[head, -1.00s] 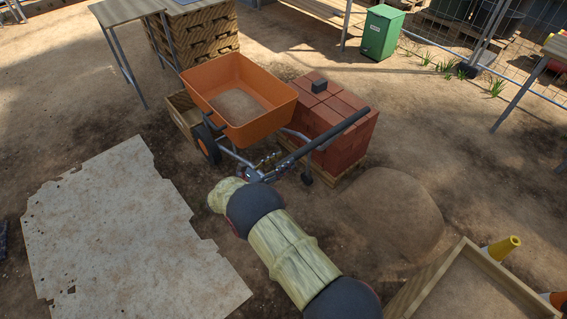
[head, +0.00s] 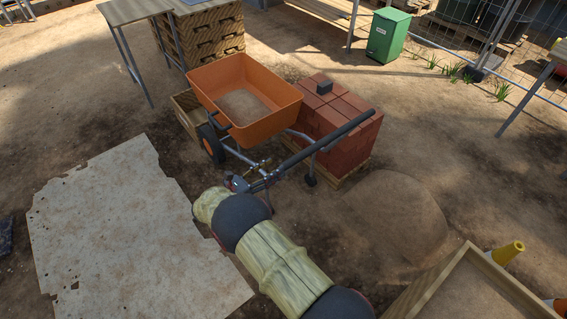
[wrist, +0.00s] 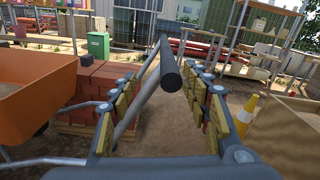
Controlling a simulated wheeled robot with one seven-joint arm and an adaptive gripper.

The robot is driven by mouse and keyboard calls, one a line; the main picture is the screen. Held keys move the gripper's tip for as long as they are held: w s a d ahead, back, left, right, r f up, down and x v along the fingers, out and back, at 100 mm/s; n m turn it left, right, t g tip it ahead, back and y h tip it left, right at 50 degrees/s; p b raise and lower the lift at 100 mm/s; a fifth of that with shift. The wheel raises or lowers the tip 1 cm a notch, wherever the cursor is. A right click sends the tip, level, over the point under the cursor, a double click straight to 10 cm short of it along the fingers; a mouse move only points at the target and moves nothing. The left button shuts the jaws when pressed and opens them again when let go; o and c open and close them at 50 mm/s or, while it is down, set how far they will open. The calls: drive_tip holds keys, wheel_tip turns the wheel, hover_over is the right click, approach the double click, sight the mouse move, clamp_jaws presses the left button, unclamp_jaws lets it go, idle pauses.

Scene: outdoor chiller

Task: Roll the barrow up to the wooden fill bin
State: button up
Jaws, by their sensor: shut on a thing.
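The barrow has an orange tub (head: 243,105) with sandy material in it, and stands upright on its wheels. Its long dark handle (head: 325,138) slants up to the right past the bricks. My gripper (head: 250,182) is shut on the handle at its near, lower end; the handle (wrist: 170,78) also lies between the fingers in the wrist view. A low wooden bin (head: 186,122) sits close behind the tub's left side, partly hidden by it. A second wooden box (head: 428,285) holding sand is at the bottom right. I cannot tell which one is the fill bin.
A red brick stack (head: 345,125) on a pallet stands just right of the barrow. A pale ragged sheet (head: 125,235) lies at left. A sand mound (head: 390,215), a traffic cone (head: 507,252) and a green bin (head: 386,35) are at right. Bare dirt lies between.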

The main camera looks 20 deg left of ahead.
drive_tip(key=v, duration=0.5)
drive_tip(key=shift+s+a+f, duration=0.15)
drive_tip(key=shift+s+f, duration=0.1)
drive_tip(key=shift+f, duration=0.15)
